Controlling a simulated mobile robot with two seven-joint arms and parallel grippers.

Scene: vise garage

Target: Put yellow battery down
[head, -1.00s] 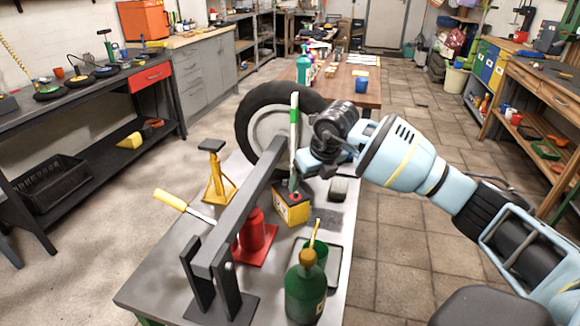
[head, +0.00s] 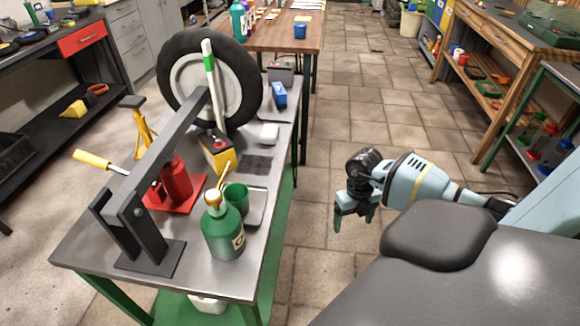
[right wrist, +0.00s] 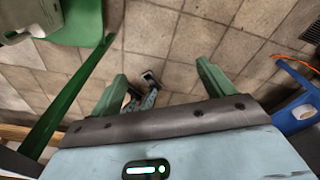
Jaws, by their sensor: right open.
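The yellow battery (head: 218,154), a yellow box with a dark top and a red spot, stands on the grey metal workbench (head: 225,278). It is behind the green bottle (head: 222,232) and in front of the wheel (head: 188,78). A white-and-green upright rod (head: 209,72) rises just behind it and partly overlaps it. My right gripper (head: 353,218) is open and empty, off the bench's right side above the tiled floor, well apart from the battery. Its two spread green fingers show in the right wrist view (right wrist: 161,72). My left gripper is out of view.
A dark press frame (head: 150,165), a red jack (head: 174,180), a yellow stand (head: 143,135) and a green cup (head: 236,196) crowd the bench. A blue item (head: 279,95) lies near its right edge. The tiled floor right of the bench is clear.

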